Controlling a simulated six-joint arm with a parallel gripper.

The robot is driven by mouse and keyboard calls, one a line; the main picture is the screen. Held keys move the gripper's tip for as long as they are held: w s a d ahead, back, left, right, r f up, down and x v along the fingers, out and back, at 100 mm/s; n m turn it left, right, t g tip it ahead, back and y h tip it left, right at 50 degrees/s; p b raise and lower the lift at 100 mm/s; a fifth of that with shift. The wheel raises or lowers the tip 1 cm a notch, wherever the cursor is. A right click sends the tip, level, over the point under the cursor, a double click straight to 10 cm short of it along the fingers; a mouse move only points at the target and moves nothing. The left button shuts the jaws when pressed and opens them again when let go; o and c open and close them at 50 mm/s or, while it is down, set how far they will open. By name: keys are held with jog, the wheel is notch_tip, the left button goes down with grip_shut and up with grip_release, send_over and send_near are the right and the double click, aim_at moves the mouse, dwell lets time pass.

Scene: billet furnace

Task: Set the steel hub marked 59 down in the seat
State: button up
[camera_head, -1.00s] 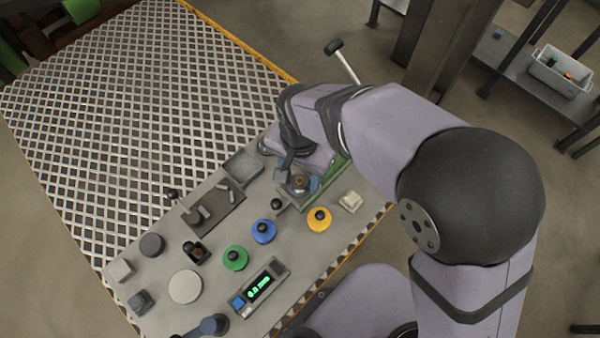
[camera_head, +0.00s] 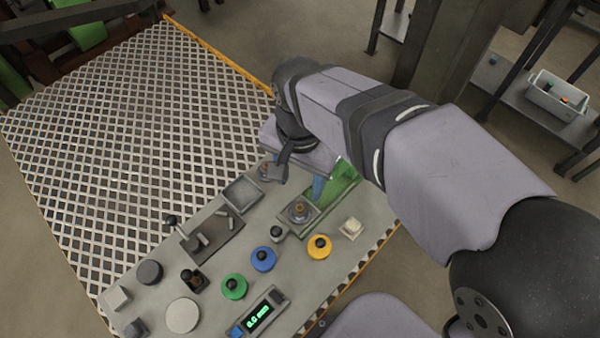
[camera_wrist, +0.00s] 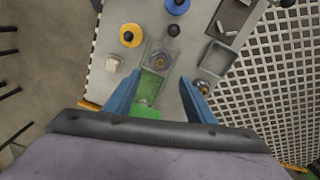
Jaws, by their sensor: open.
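A round steel hub (camera_head: 299,211) with a brass-coloured centre sits in a square grey seat (camera_head: 312,222) near the right end of the bench. It also shows in the wrist view (camera_wrist: 158,58), ahead of my fingers. It looks level, but I cannot tell how fully it is seated, and no 59 is legible. My gripper (camera_wrist: 158,88) is open and empty, its two blue fingers wide apart. In the head view it is behind and above the hub, apart from it.
A green plate (camera_head: 342,182) adjoins the seat. An empty grey tray (camera_head: 242,195) lies to the left. Yellow (camera_head: 319,246), blue (camera_head: 263,259) and green (camera_head: 234,287) knobbed discs stand in front, with a pale block (camera_head: 351,228) to the right. A lit display (camera_head: 259,315) is at the front edge.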

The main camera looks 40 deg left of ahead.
jog(key=shift+r, duration=1.1)
jog(key=f+n, duration=0.2)
jog(key=n, duration=0.1)
jog(key=d+f+n, duration=0.1)
jog(key=f+n, duration=0.1)
jog(key=n, duration=0.1)
jog(key=d+f+n, duration=0.1)
jog(key=f+n, duration=0.1)
jog(key=shift+s+f+n+y, duration=0.25)
jog(key=shift+s+n+y, duration=0.05)
jog(key=shift+n, duration=0.1)
jog(key=w+d+m+p, duration=0.1)
jog(key=w+d+m, duration=0.2)
jog(key=d, duration=0.9)
jog(key=w+d+r+m+p, duration=0.1)
jog(key=d+m, duration=0.4)
jog(key=d, duration=0.7)
jog(key=w+d+r+m+p, duration=0.1)
jog(key=w+d+m+p, duration=0.2)
jog(key=d, duration=1)
jog(key=shift+w+r+m, duration=0.15)
jog(key=shift+w+m, duration=0.25)
jog(key=shift+w, duration=0.85)
